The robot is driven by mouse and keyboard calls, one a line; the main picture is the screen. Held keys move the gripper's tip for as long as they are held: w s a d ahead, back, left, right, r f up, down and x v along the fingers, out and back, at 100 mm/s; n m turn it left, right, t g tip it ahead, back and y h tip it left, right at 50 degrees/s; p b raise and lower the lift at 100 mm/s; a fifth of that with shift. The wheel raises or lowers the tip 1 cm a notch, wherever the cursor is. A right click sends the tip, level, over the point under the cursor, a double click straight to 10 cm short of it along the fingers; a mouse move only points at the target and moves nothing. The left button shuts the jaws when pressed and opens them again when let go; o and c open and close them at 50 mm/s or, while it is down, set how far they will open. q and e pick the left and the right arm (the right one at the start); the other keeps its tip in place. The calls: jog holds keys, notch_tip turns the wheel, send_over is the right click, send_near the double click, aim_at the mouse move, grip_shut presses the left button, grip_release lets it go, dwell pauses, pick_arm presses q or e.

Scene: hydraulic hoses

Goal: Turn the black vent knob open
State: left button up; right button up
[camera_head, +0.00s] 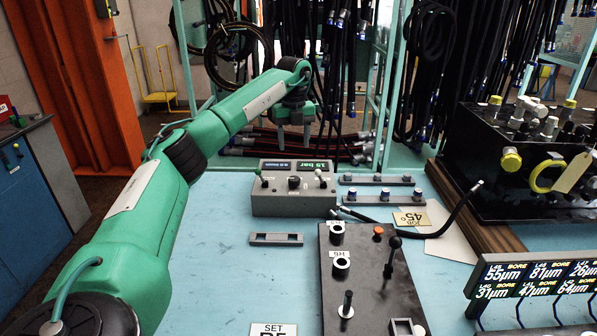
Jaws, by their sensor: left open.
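A grey control box (293,202) stands toward the back of the blue bench. A round black knob (294,182) sits in the middle of its sloped top, between two levers with pale and green tips. I take it for the vent knob; its label is too small to read. My left gripper (294,142) reaches in from the left and hangs above and behind the box, fingers pointing down. It is open, with nothing between the fingers, apart from the knob. My right gripper is out of view.
A dark plate (368,280) with ports and upright levers lies in front right of the box. A black hose (440,228) curves over the bench. A black unit (490,170) with fittings stands at right. Lit displays (535,275) are at front right. The bench's left part is clear.

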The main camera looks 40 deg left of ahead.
aim_at(294, 178)
pick_arm(q)
notch_tip(294, 178, down, 12)
jog(key=shift+r+p, duration=0.1)
jog(key=shift+p, duration=0.85)
jog(key=shift+s, duration=0.1)
jog(key=shift+c, duration=0.2)
jog(key=shift+r, duration=0.1)
jog(key=c, duration=0.9)
